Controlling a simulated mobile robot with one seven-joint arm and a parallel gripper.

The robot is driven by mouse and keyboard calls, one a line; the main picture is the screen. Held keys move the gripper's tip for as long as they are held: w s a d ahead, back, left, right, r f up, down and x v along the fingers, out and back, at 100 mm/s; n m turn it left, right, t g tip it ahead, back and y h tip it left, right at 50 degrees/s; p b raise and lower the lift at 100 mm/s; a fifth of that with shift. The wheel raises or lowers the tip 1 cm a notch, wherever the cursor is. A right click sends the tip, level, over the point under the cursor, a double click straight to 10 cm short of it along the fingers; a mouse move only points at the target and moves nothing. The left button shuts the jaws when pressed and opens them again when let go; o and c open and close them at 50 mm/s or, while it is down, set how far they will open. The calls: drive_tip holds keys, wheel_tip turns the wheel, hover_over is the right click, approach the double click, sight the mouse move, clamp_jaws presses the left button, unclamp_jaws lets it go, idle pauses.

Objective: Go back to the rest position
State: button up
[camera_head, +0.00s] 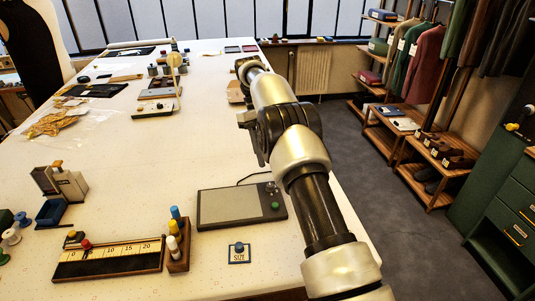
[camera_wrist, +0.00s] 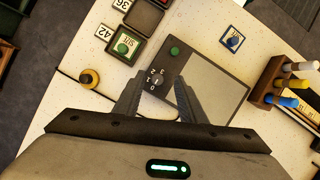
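My gripper (camera_wrist: 158,90) is open in the wrist view, with its two grey fingers apart and nothing between them. It hangs over a dark control panel (camera_wrist: 218,92) with a grey plate, a numbered dial (camera_wrist: 157,78) and a green button (camera_wrist: 174,51). The same panel (camera_head: 240,207) lies on the white table in the head view. My arm (camera_head: 297,150) reaches from the lower right toward the table's far right edge in the head view. I cannot make out the fingers in that view.
A wooden holder (camera_head: 178,258) with coloured pegs, a ruler board (camera_head: 108,262) and a SIZE card with a blue knob (camera_head: 239,253) stand near the panel. A small open box (camera_wrist: 124,45) shows in the wrist view. The table's middle is mostly clear.

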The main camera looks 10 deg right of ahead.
drive_tip(key=s+r+m+t+y, duration=0.1)
drive_tip(key=s+r+t, duration=0.1)
drive_tip(key=s+r, duration=0.6)
drive_tip(key=s+r+m+t, duration=0.1)
drive_tip(key=s+r+t, duration=0.25)
drive_tip(key=r, duration=0.85)
drive_tip(key=s+f+m+t, duration=0.2)
drive_tip(key=s+f+t, duration=0.1)
drive_tip(key=s, duration=2)
drive_tip(key=shift+s+d+m+t+y+p, duration=0.3)
drive_tip(key=shift+s+d+t+y+p, duration=0.1)
drive_tip(key=shift+t, duration=0.25)
